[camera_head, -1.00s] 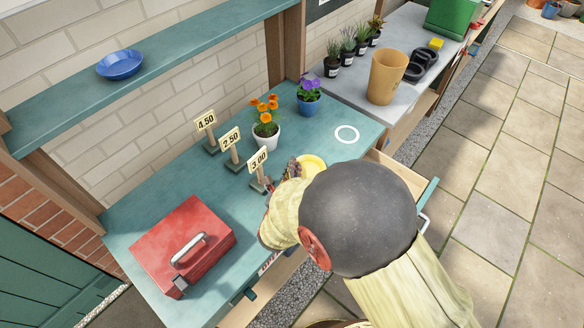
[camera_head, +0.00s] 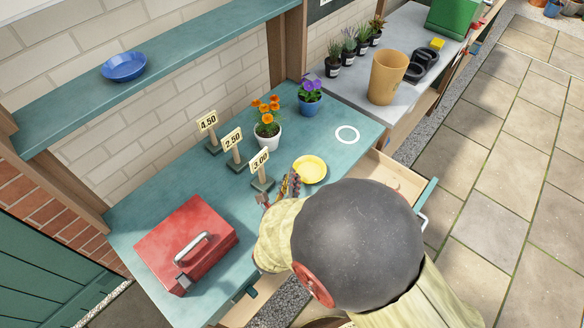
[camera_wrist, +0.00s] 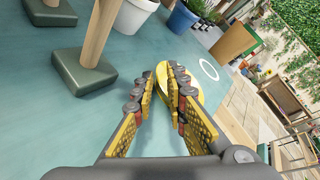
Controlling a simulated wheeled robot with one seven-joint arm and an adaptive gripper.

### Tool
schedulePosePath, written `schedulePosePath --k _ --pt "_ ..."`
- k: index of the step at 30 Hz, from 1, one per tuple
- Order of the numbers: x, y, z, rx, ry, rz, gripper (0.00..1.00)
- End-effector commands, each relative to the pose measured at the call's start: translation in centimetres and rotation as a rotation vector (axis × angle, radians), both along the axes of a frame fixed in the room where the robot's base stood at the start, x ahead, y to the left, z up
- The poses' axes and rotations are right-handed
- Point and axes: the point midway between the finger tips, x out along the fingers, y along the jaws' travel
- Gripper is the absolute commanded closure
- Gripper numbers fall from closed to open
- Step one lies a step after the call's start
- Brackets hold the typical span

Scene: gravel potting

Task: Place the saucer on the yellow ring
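A yellow saucer (camera_head: 310,170) lies on the teal bench, in front of the orange-flowered pot. It also shows in the wrist view (camera_wrist: 186,80), partly covered by my right finger. No separate yellow ring shows; whether one lies under the saucer is hidden. A white ring (camera_head: 347,134) is marked on the bench further right. My gripper (camera_head: 291,184) is low over the bench at the saucer's near left edge. In the wrist view, its fingers (camera_wrist: 165,82) are apart with a narrow gap, and part of the saucer shows beyond and between them. No grip on it is visible.
Price signs (camera_head: 233,150) stand just left of my gripper, close to it. A pot of orange flowers (camera_head: 267,133) and a blue pot (camera_head: 310,102) stand behind. A red box (camera_head: 188,245) sits at left; a blue dish (camera_head: 123,66) is on the shelf. A drawer (camera_head: 392,178) is open.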

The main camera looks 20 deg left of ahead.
Motion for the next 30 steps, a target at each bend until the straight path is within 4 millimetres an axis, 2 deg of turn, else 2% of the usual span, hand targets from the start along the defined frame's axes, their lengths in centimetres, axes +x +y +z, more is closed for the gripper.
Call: schedulePosePath --k 3,10,20,23,26,29,30 --pt "-2.4 -0.2 0.9 0.0 0.001 0.004 0.86" --pt "-4.9 -0.7 1.7 0.001 0.0 0.001 0.86" --pt "-5.3 -0.9 1.7 0.001 0.0 -0.002 0.86" --pt "-4.5 -1.9 2.5 0.03 0.003 -0.049 0.86" --pt "-2.4 -5.5 4.7 0.13 0.014 -0.204 0.86" --pt "0.0 -12.3 8.1 0.317 0.031 -0.477 0.86" --pt "0.5 -15.6 9.4 0.413 0.034 -0.608 0.86"
